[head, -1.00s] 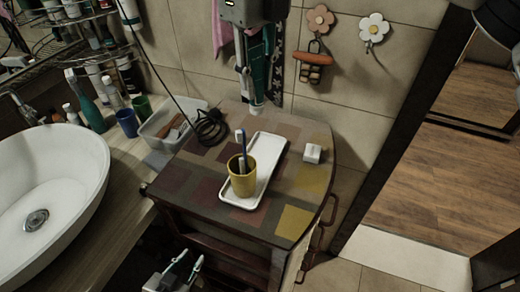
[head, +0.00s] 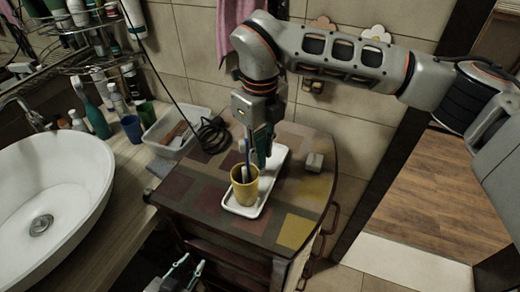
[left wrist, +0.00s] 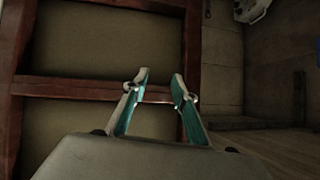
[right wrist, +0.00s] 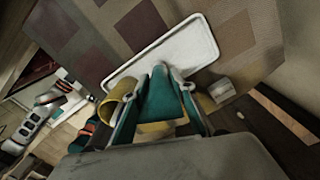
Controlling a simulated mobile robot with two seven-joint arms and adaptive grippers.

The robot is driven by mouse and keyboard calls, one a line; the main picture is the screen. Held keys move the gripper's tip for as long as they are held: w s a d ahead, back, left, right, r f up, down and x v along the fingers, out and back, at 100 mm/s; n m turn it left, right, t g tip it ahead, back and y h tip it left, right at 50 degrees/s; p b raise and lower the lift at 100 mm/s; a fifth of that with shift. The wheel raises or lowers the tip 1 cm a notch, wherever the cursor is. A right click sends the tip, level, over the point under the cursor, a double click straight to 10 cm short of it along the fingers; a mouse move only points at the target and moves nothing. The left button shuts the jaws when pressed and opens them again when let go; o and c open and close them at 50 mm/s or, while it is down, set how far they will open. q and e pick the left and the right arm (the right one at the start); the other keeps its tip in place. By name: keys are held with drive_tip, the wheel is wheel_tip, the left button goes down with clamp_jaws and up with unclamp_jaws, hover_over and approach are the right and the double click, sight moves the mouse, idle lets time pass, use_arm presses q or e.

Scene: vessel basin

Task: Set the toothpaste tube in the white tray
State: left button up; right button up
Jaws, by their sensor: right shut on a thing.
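The white tray (head: 270,184) lies on the patchwork-topped cabinet. A yellow cup (head: 245,192) with toothbrushes stands at its near end. My right gripper (right wrist: 158,84) points down over the tray, shut on the teal toothpaste tube (head: 264,145). The tube hangs roughly upright behind the cup. It also shows between the fingers in the right wrist view (right wrist: 160,103), in front of the tray (right wrist: 185,50). I cannot tell whether its lower end touches the tray. My left gripper (head: 191,266) is open and empty, low in front of the cabinet; it also shows in the left wrist view (left wrist: 160,76).
A small white box (head: 315,161) sits right of the tray. A black cable coil (head: 212,137) and a clear bin (head: 172,137) lie to the left. The sink (head: 50,185) is far left. The cabinet top (head: 296,232) is bare at the front right.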

sight(261, 130)
drive_tip(key=shift+f, duration=0.25)
drive_tip(key=o, duration=1.1)
drive_tip(key=shift+f, duration=0.1)
drive_tip(key=shift+r, duration=0.3)
wheel_tip(261, 130, up, 12)
drive_tip(key=shift+f+b, duration=0.1)
drive_tip(key=shift+b, duration=0.65)
